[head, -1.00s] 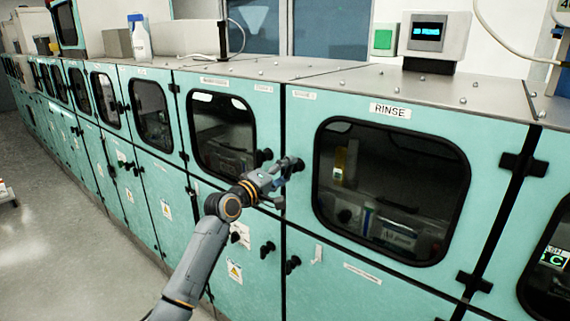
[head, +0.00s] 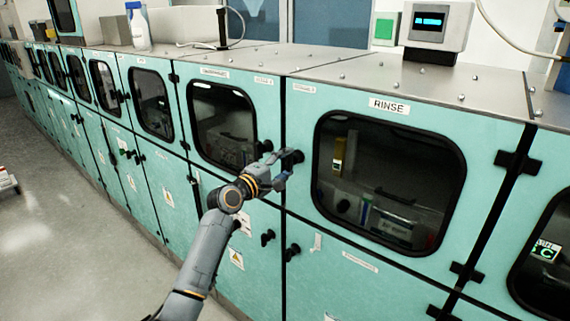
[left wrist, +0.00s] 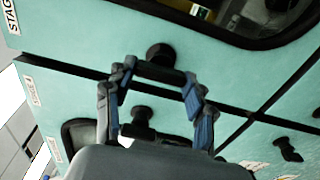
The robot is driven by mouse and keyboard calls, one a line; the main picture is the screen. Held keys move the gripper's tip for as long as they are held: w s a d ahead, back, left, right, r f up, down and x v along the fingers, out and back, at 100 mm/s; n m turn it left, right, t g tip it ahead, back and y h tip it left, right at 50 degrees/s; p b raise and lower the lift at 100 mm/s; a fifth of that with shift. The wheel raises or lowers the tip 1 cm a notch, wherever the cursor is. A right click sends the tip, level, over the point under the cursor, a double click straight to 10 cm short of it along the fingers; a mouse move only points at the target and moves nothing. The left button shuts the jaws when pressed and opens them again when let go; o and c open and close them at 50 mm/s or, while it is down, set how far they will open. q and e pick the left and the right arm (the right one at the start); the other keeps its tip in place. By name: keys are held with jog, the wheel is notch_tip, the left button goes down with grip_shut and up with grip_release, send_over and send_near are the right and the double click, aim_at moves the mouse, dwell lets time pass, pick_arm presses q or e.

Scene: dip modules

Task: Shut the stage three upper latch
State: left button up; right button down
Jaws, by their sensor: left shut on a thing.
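My left gripper (head: 283,168) is at the upper latch (head: 297,156), a black knob with a bar near the left edge of the teal RINSE door (head: 302,190). In the left wrist view the fingers of my left gripper (left wrist: 160,80) close from both sides on the dark bar of this upper latch (left wrist: 160,52). The knob shows just beyond the bar. Part of the latch is hidden behind the fingers in the head view. The small stage labels are too blurred to read fully. My right gripper is not in view.
Another black latch (head: 265,147) sits close by on the neighbouring door, across the dark seam. Lower latches (head: 292,252) stick out below. A control box (head: 434,30) and a white bottle (head: 138,27) stand on the metal top. The floor (head: 70,225) at left is open.

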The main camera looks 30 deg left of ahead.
pick_arm(q)
jog(key=o, duration=1.2)
jog(key=shift+a, duration=0.1)
jog(key=shift+c, duration=0.2)
jog(key=s, duration=1.2)
jog(key=shift+a, duration=0.45)
